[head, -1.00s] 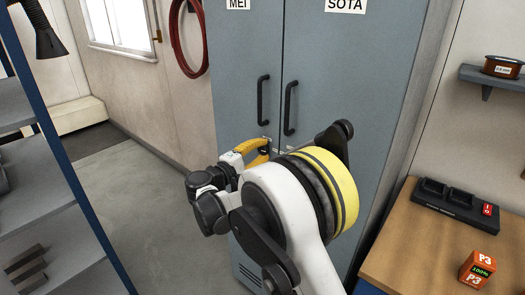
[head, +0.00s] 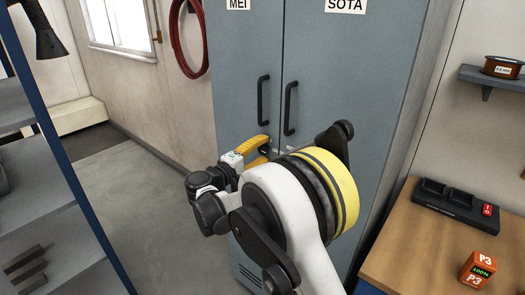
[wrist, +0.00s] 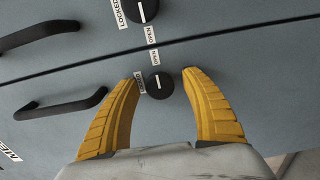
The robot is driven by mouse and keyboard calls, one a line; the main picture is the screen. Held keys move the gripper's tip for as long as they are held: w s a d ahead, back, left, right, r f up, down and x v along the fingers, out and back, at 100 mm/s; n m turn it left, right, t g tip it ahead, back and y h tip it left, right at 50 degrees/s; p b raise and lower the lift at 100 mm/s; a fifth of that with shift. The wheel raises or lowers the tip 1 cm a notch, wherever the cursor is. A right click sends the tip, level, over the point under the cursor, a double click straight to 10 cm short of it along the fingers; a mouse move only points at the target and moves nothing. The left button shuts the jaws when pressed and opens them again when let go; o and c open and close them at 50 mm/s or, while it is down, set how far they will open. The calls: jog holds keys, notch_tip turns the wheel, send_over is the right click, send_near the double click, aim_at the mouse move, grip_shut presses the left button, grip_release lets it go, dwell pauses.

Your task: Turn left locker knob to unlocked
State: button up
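The left locker knob (wrist: 160,86) is a round dark knob with a white pointer line, on the MEI door. In the wrist view it lies between the two yellow fingers of my gripper (wrist: 162,73), which stand apart with a gap on each side. A partly covered label sits at its left and an OPEN label above it. The pointer runs roughly up and down in that view; I cannot tell its exact setting. In the head view my gripper (head: 268,147) is at the left door, and the knob is hidden.
The right locker's knob (wrist: 141,9) is close by, across the door seam, with its LOCKED label. Black door handles (head: 263,100) stand out above the gripper in the head view. A workbench (head: 400,250) is at the right, shelving (head: 50,215) at the left.

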jog(key=v, duration=1.2)
jog(key=s+d+r+m+g+y, duration=0.1)
jog(key=s+d+m+g+y, duration=0.15)
jog(key=d, duration=0.85)
jog(key=s+d+r+m+g+y, duration=0.1)
jog(key=s+d+r+g, duration=0.15)
jog(key=d, duration=0.85)
jog(key=s+d+f+m+y, duration=0.2)
jog(key=s, duration=0.6)
jog(key=s+d+f+m+g+y, duration=0.1)
jog(key=s+d+f+m+y, duration=0.1)
jog(key=s, duration=0.6)
jog(key=s+d+f+m+g+y, duration=0.1)
jog(key=s+d+f+m+y, duration=0.1)
jog(key=s, duration=0.6)
jog(key=shift+s+d+m+y, duration=0.3)
jog(key=shift+d+m+y, duration=0.1)
jog(key=shift+y, duration=0.35)
